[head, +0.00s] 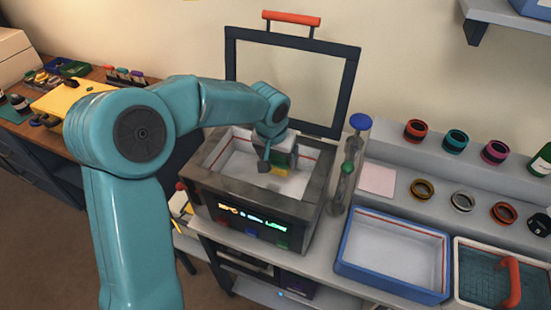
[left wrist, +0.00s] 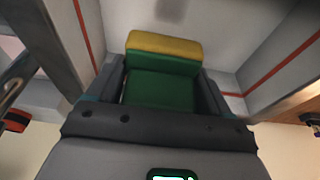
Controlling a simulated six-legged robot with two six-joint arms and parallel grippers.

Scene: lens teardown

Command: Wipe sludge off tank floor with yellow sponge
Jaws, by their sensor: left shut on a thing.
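The tank (head: 213,182) is a grey box with a white basin, a red line around its inner wall and a lit display on its front. My left gripper (head: 283,162) reaches down inside it, toward the right side of the basin. It is shut on the sponge (head: 281,170), which has a yellow face and a green body. In the left wrist view the sponge (left wrist: 163,88) sits between both fingers, yellow end outward, close to the pale tank floor (left wrist: 228,45). I cannot tell whether it touches the floor.
The tank's framed lid (head: 345,85) stands open behind it. A clear cylinder with a blue cap (head: 360,122) stands close at the right. Farther right are a blue tray (head: 392,262), a basket with a red handle (head: 510,280) and several coloured rings on a shelf.

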